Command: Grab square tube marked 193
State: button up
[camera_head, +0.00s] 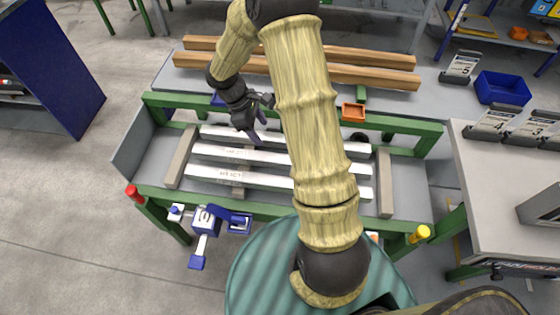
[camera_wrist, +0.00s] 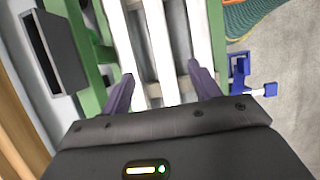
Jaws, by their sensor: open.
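Three white square tubes lie side by side on the runout table (camera_head: 148,160): a far tube (camera_head: 220,134), a middle tube (camera_head: 210,151) and a near tube (camera_head: 262,181). The middle and near tubes show small dark marks on top, too small to read surely, so I cannot tell which is 193. My arm hides part of all three. My gripper (camera_head: 259,124) is open and empty above the left half of the far and middle tubes. In the wrist view my gripper (camera_wrist: 161,80) has its fingers apart, with the middle of three white tubes (camera_wrist: 160,45) between them in the picture.
The tubes rest on grey crossbars (camera_head: 182,158) between green rails (camera_head: 180,99). Wooden beams (camera_head: 360,75) lie behind, near an orange tray (camera_head: 353,112). A blue clamp-like device (camera_head: 205,222) sits at the front edge. A side table (camera_head: 480,180) with number signs stands right.

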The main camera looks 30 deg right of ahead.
send_near(280, 158)
jog(key=x, duration=0.5)
jog(key=x, duration=0.5)
jog(key=shift+f, duration=0.1)
jog(key=shift+c, duration=0.4)
grip_shut()
dwell(0.3)
